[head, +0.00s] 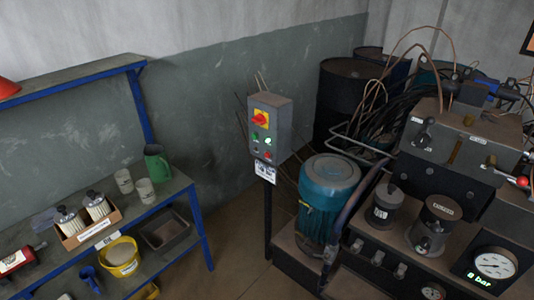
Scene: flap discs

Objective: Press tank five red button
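A grey control box (269,128) stands on a dark post in the middle of the head view. A red rotary switch on a yellow plate (260,118) is at its top. Below it are small green lights or buttons (268,140) and a small red button (268,155) near the lower edge of the face. A white label (265,171) hangs under the box; its text is too small to read. No tank number is legible on the box. Neither of my grippers is in view.
A blue-framed workbench (180,200) at left holds a green jug (156,162), cups and filters. Right of the box are a teal motor (328,185), dark drums (345,90), hoses and a machine with a gauge (494,264). Some floor (235,240) is clear between bench and machine.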

